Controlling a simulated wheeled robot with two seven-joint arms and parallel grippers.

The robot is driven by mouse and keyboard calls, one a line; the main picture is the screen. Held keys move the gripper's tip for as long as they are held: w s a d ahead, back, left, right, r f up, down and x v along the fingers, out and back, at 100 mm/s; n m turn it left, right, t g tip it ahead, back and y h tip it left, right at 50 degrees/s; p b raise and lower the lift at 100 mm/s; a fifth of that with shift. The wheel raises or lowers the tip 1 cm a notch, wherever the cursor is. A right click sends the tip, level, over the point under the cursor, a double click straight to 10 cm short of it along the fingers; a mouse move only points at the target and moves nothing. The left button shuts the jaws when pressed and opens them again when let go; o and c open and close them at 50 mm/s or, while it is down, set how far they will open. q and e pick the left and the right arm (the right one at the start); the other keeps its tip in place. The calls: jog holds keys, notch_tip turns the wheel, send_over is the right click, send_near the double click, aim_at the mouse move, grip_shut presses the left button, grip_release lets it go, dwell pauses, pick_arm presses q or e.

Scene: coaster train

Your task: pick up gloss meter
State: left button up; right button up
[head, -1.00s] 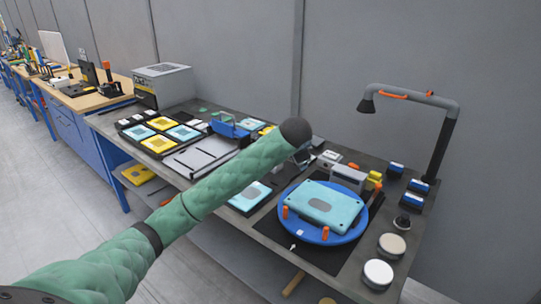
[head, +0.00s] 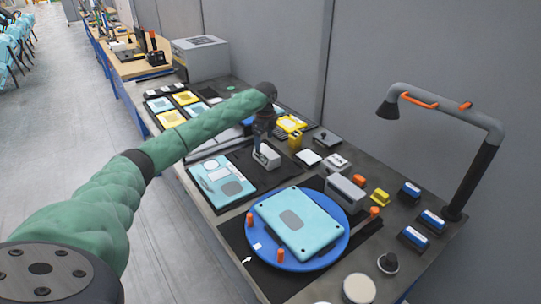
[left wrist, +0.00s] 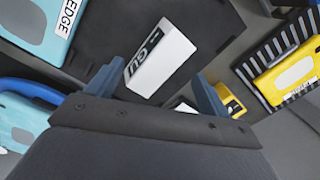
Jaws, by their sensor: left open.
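The gloss meter is a small pale box marked "GU" (left wrist: 158,60) in the left wrist view. In the left wrist view, the open left gripper (left wrist: 157,85) has one finger on each side of the meter's near end. I cannot tell whether a finger touches it. My right gripper is not in view.
A light-blue panel (head: 290,219) lies on the blue turntable (head: 337,247) with orange pegs. Another light-blue plate (head: 224,182) lies left of the meter. A grey device (head: 345,192) and a lamp arm (head: 480,170) stand to the right. A yellow plate (left wrist: 292,75) lies on a striped mat.

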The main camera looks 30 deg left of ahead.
aim_at(266, 152)
pick_arm(q)
jog(key=shift+d+f+m+h, duration=0.15)
jog(key=shift+d+m+h, duration=0.25)
jog(key=shift+m, duration=0.6)
jog(key=shift+s+d+m, duration=0.1)
jog(key=shift+s+m, duration=0.05)
jog(key=shift+m, duration=1.45)
jog(key=shift+f+p, duration=0.6)
jog(key=shift+f, duration=0.7)
notch_tip(266, 152, down, 3)
jog(key=shift+f+p, duration=0.1)
jog(key=shift+p, duration=1.05)
jog(key=shift+f+p, duration=0.3)
jog(key=shift+f, duration=0.65)
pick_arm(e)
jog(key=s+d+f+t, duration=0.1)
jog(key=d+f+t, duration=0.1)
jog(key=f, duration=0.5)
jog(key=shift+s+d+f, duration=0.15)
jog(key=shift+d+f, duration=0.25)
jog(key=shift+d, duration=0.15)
pick_arm(q)
jog(key=c, duration=1.3)
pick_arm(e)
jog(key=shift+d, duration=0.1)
